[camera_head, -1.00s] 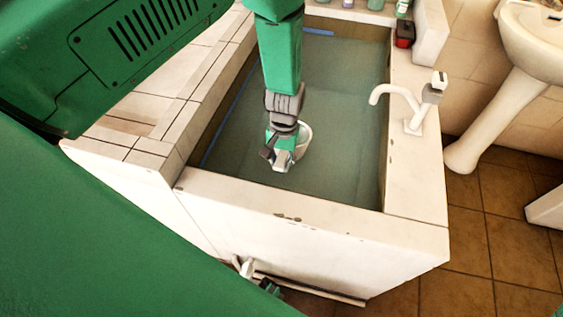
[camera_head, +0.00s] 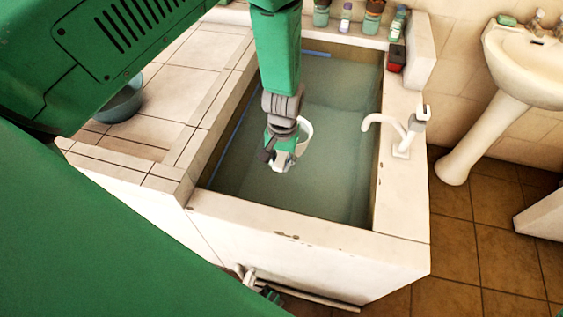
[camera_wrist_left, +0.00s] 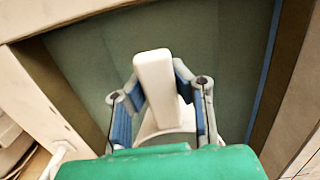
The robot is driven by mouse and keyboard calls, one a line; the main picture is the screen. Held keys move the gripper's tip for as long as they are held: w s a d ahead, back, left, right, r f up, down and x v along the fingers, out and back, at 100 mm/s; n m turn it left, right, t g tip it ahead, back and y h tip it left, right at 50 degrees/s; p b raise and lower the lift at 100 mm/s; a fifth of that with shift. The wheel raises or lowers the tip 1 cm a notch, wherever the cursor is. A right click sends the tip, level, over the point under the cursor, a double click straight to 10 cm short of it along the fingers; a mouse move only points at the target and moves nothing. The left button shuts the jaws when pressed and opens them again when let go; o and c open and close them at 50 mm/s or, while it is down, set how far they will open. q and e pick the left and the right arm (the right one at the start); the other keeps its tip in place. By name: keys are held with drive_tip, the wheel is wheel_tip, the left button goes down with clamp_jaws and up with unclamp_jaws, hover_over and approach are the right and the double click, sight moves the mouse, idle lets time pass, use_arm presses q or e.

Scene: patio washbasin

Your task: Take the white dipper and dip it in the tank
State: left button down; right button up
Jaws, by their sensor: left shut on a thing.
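The tank (camera_head: 330,226) is a white-walled rectangular basin filled with greenish water (camera_head: 325,175). My left gripper (camera_head: 283,162) reaches down inside the tank's outline and is shut on the white dipper (camera_head: 306,131). In the head view, only a curved white part of the dipper shows beside the gripper. In the left wrist view, its pale handle (camera_wrist_left: 155,75) stands between the two fingers, and part of its round rim shows below. The gripper hides much of the dipper, and I cannot tell whether it touches the water.
A white tap (camera_head: 400,135) stands on the tank's right wall. Bottles (camera_head: 345,18) and a red-and-black item (camera_head: 397,58) sit on the back and right ledges. A blue-grey bowl (camera_head: 120,103) rests on the left tiled ledge. A pedestal sink (camera_head: 525,65) stands at the right.

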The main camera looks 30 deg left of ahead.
use_arm(q)
drive_tip(key=shift+t, duration=0.3)
wheel_tip(320, 180, up, 8)
drive_tip(key=p, duration=0.6)
drive_tip(key=shift+r, duration=0.2)
drive_tip(key=shift+r+p, duration=0.3)
drive_tip(key=shift+r, duration=0.35)
drive_tip(key=shift+f, duration=0.1)
